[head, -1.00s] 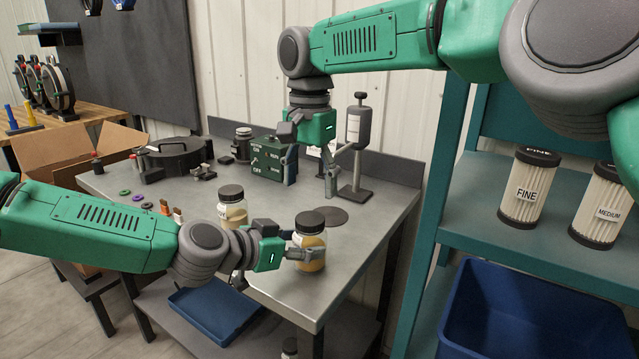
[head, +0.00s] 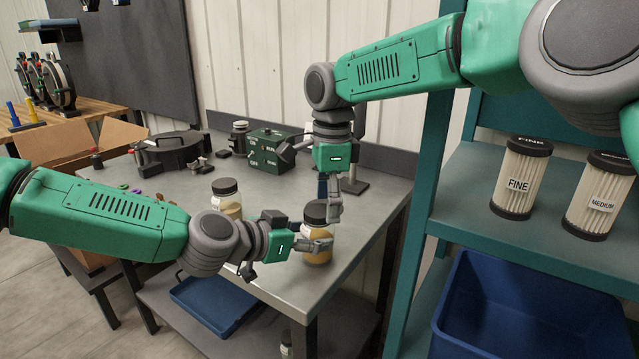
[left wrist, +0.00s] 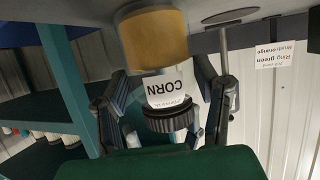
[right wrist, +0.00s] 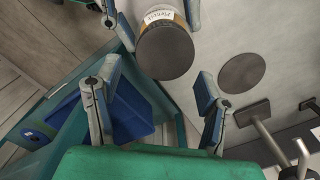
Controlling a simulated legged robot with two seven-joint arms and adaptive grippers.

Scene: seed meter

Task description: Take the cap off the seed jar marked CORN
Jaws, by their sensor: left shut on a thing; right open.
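The seed jar marked CORN (head: 318,257) stands upright at the table's front right corner, with a dark cap (head: 314,213) on it. In the left wrist view its CORN label (left wrist: 164,86) shows upside down, with the cap (left wrist: 168,119) below it. My left gripper (head: 312,244) is shut around the jar's body from the left. My right gripper (head: 328,208) points down over the jar, open. In the right wrist view the cap's round top (right wrist: 166,51) lies just ahead of the right fingers, toward the picture's top, with no finger clearly touching it.
A second capped jar (head: 226,199) stands left of the CORN jar, close behind my left arm. A green control box (head: 270,152) and a dark round housing (head: 172,152) stand farther back. A flat dark disc (right wrist: 242,72) lies beside the jar. A teal shelf (head: 470,208) is at the right.

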